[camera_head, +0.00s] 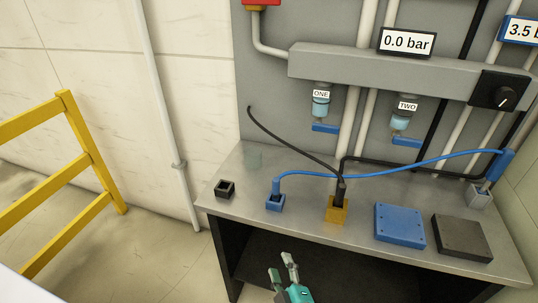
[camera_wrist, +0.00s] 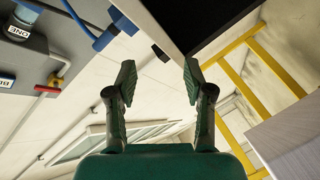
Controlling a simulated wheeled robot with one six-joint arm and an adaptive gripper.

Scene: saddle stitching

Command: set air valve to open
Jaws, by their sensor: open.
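No part is labelled as the air valve, so I cannot tell which one it is. Two small valves with blue handles hang under the grey manifold (camera_head: 385,72) in the head view: valve ONE (camera_head: 321,105) and valve TWO (camera_head: 404,120). A red and yellow part (camera_head: 262,3) is cut off at the top edge. A similar red and yellow part (camera_wrist: 50,84) shows at left in the wrist view. My gripper (camera_head: 283,268) is open and empty, low in front of the bench. In the wrist view its fingers (camera_wrist: 160,82) are spread with nothing between them.
The grey bench (camera_head: 300,180) holds a black socket (camera_head: 225,189), a blue socket (camera_head: 275,202), a yellow socket (camera_head: 337,212), a blue block (camera_head: 400,225) and a dark block (camera_head: 462,238). Cables cross above it. A yellow railing (camera_head: 85,145) stands left.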

